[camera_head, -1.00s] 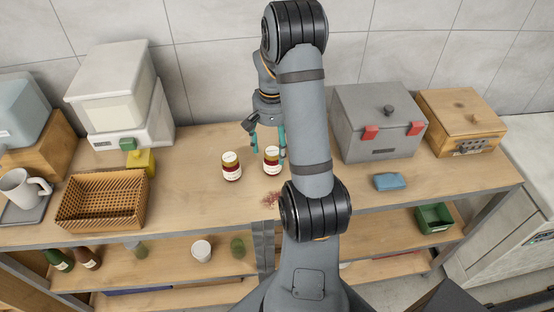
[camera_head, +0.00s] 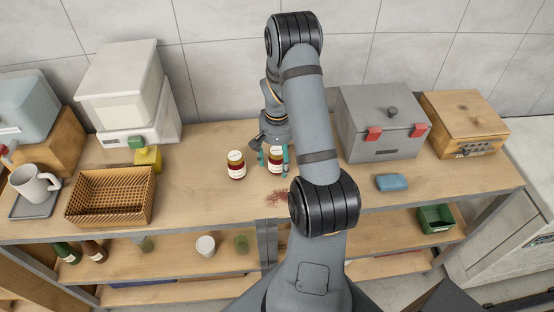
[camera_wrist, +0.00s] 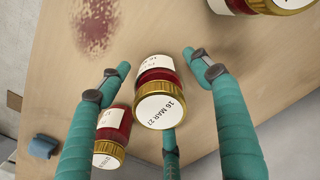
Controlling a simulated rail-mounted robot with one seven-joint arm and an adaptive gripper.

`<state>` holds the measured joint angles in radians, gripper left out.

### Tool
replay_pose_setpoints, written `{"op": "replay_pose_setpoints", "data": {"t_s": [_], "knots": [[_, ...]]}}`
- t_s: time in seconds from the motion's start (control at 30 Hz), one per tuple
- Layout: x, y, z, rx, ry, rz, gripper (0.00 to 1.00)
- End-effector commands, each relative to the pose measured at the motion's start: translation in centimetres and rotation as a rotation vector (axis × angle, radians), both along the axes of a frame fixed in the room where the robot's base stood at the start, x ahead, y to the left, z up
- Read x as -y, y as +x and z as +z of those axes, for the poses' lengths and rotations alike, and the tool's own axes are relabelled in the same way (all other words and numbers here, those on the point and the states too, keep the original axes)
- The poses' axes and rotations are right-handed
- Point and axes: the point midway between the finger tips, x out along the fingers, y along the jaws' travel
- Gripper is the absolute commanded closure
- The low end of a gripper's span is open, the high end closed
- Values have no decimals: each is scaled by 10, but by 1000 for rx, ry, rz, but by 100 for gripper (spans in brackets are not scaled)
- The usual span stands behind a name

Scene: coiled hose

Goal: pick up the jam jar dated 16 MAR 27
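The jam jar dated 16 MAR 27 (camera_wrist: 160,92) stands between my fingers in the wrist view, its date readable on the white lid top with a gold rim. In the head view this jar (camera_head: 275,153) is partly covered by my gripper (camera_head: 274,160). My gripper (camera_wrist: 156,62) is open, with teal fingers on either side of the jar and a third finger by its lid; small gaps show at the side fingertips. A second jar (camera_wrist: 113,128) is close beside it, its date unclear. A third jar (camera_head: 236,166) stands to the left; it also shows in the wrist view (camera_wrist: 262,5).
A reddish stain (camera_head: 277,198) lies in front of the jars. A wicker basket (camera_head: 110,196) and yellow block (camera_head: 149,157) are to the left. A grey box (camera_head: 380,125), blue sponge (camera_head: 391,182) and wooden box (camera_head: 464,128) are to the right. Bare tabletop lies left of the jars.

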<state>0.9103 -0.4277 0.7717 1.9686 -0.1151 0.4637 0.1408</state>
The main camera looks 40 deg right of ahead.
Motion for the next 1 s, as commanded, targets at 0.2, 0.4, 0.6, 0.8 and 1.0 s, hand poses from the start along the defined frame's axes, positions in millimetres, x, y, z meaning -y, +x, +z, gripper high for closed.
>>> {"op": "replay_pose_setpoints", "data": {"t_s": [0.2,0.4,0.6,0.8,1.0], "knots": [[0,0,0,0,0,0,50],[0,0,0,0,0,0,62],[0,0,0,0,0,0,74],[0,0,0,1,-1,1,86],[0,1,1,1,-1,1,96]]}}
